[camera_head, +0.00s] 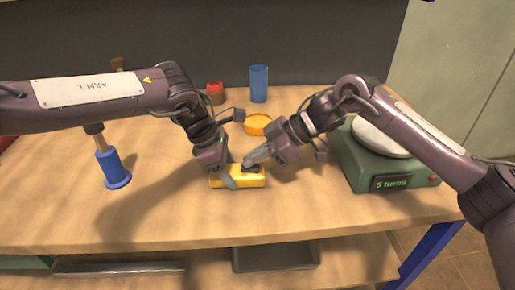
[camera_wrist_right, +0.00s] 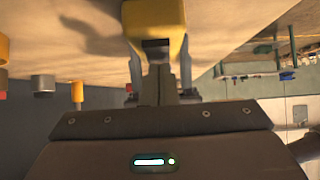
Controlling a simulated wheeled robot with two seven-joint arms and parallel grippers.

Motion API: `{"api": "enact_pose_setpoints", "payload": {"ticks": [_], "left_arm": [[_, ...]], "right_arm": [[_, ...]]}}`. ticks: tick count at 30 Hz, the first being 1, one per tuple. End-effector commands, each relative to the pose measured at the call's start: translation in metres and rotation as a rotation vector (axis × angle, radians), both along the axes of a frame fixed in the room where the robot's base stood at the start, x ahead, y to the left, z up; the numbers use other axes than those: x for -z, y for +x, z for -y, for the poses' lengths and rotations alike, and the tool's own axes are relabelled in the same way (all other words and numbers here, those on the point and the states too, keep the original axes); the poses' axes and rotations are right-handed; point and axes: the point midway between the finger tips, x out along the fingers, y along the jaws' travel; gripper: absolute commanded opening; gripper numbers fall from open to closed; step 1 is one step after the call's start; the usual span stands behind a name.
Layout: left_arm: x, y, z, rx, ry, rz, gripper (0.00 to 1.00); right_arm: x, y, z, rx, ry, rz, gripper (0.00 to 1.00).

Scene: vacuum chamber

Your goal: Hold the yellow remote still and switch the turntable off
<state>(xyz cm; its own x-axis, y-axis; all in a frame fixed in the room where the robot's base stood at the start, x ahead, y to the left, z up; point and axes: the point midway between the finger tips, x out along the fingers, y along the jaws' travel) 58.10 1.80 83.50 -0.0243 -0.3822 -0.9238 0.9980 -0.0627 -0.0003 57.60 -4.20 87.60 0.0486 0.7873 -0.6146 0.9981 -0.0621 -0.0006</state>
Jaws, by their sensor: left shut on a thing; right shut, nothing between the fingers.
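The yellow remote (camera_head: 256,181) lies on the table near its front edge, and it also fills the top middle of the right wrist view (camera_wrist_right: 176,22). A dark part shows on its top. My left gripper (camera_head: 229,179) is shut on the remote's left part. My right gripper (camera_head: 248,163) is shut and empty, its tips at the dark part on top; I cannot tell whether they touch it. The turntable (camera_head: 360,175) stands to the right, a green box with a pale round plate (camera_head: 380,138) and a display reading "5 turns" (camera_head: 391,183). My right arm hides part of it.
An orange dish (camera_head: 258,124), a red-lidded jar (camera_head: 215,93) and a blue cup (camera_head: 259,83) stand behind the grippers. A blue-based stand (camera_head: 115,170) is at the left. The table front on both sides of the remote is clear.

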Motion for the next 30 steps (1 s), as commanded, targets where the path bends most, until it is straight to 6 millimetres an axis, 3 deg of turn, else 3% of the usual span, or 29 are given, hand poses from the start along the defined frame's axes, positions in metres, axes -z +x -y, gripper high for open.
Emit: {"api": "enact_pose_setpoints", "payload": {"ticks": [20, 30], "left_arm": [[0.0, 0.0, 0.0, -0.001, 0.001, -0.001, 0.29], [0.0, 0.0, 0.0, 0.0, 0.001, 0.0, 0.29]], "right_arm": [[0.006, 0.0, -0.002, 0.001, -0.003, -0.001, 0.0], [0.002, 0.001, -0.015, -0.001, -0.001, -0.001, 0.0]]}}
